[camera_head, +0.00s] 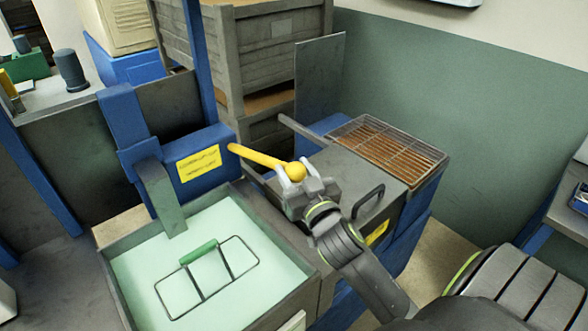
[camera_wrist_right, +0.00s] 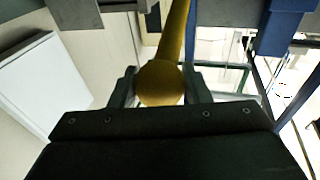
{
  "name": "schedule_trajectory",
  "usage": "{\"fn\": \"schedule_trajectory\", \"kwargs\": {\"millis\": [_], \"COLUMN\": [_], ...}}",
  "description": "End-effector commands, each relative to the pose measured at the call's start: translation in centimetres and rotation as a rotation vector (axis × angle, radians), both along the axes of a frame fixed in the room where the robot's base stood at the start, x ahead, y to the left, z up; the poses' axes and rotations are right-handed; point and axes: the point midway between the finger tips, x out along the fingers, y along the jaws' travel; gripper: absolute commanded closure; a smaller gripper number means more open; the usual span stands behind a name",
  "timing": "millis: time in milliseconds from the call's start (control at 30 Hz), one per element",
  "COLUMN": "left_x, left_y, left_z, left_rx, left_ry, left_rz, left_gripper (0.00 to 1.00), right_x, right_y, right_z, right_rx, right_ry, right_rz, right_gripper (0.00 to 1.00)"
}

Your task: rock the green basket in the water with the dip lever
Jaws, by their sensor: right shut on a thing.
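The dip lever (camera_head: 258,156) is a yellow bar with a round yellow knob, sticking out to the right from a blue housing. My right gripper (camera_head: 294,177) is shut on the knob at the lever's end. In the right wrist view the knob (camera_wrist_right: 160,83) sits between the two fingers (camera_wrist_right: 158,88). The green basket shows as a green handle (camera_head: 198,252) and a dark wire frame (camera_head: 207,281) at the surface of the pale green water (camera_head: 150,262) in the tank. How much of the basket lies below the water is hidden. My left gripper is not in view.
The blue housing (camera_head: 197,163) with a yellow label stands behind the tank (camera_head: 265,308). A grey lidded unit with a handle (camera_head: 368,202) and a wire rack (camera_head: 388,149) stand to the right. Wooden crates (camera_head: 262,50) are stacked behind.

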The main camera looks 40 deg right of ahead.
Motion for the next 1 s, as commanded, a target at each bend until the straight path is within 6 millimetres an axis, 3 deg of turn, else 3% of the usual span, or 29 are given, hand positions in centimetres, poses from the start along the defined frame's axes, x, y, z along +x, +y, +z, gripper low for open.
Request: {"fn": "schedule_trajectory", "kwargs": {"millis": [167, 200, 333, 667, 833, 1000], "left_x": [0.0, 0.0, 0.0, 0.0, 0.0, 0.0], "left_y": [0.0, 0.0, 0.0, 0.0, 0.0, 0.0], "left_z": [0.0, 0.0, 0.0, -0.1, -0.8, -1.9], "left_rx": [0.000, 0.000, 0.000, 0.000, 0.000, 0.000], "left_ry": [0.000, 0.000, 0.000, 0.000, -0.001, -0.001], "left_rz": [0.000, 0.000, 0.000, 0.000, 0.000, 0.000], "left_gripper": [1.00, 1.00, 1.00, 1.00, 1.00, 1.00], "right_x": [0.0, 0.0, 0.0, -0.3, -2.4, -5.9], "right_y": [-0.1, -0.1, 0.0, 0.0, 0.4, 1.1], "right_z": [-0.2, -0.2, -0.1, -0.1, -0.6, -1.1], "right_rx": [0.001, 0.001, 0.001, 0.001, 0.003, 0.002], "right_ry": [0.007, 0.007, 0.005, 0.002, 0.004, 0.005], "right_rz": [-0.003, -0.003, -0.002, -0.001, -0.001, -0.003], "right_gripper": [0.98, 0.52, 0.36, 0.36, 0.36, 0.36]}}
